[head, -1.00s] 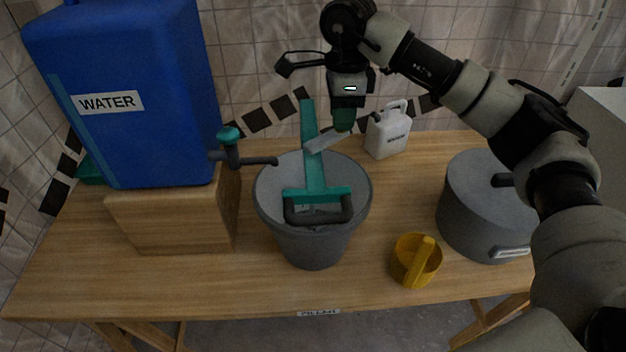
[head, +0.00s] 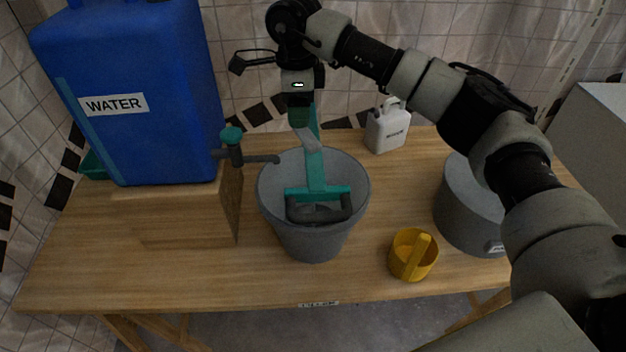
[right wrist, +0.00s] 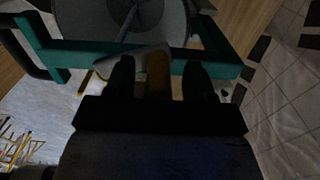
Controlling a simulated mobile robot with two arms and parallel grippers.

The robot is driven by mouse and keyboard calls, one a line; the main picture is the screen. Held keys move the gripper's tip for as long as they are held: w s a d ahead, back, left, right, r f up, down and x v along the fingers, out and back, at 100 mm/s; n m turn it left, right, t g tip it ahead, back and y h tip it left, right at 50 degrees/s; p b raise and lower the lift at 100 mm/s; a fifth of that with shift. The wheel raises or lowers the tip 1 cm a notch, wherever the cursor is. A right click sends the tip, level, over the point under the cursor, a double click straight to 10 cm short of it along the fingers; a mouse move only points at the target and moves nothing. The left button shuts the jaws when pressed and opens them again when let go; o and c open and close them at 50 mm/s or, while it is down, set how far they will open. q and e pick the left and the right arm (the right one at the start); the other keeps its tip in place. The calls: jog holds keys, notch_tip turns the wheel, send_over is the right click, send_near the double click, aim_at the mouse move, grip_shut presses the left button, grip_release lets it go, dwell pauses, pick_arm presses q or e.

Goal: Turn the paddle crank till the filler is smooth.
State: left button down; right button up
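The grey bucket (head: 314,238) stands mid-table with a teal frame (head: 318,192) across its top. The grey crank arm (head: 306,139) lies above the frame and points to the back left. My right gripper (head: 300,122) is over the arm's outer end, pointing down. In the right wrist view, the brown crank handle (right wrist: 158,74) stands between the two fingers, with a narrow gap on each side, so the gripper (right wrist: 158,82) looks open around it. The grey filler (right wrist: 128,18) shows partly in the bucket; its smoothness is hard to judge. My left gripper is out of view.
A blue water tank (head: 135,95) sits on a wooden block (head: 190,215) at left, its tap (head: 236,152) reaching toward the bucket. A yellow scoop (head: 412,256), a white jug (head: 388,130) and a grey lidded pot (head: 464,215) stand to the right. The front table strip is clear.

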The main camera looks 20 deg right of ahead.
jog(key=o, duration=0.8)
notch_tip(320, 180, up, 9)
jog(key=p, duration=0.6)
jog(key=shift+p, duration=0.3)
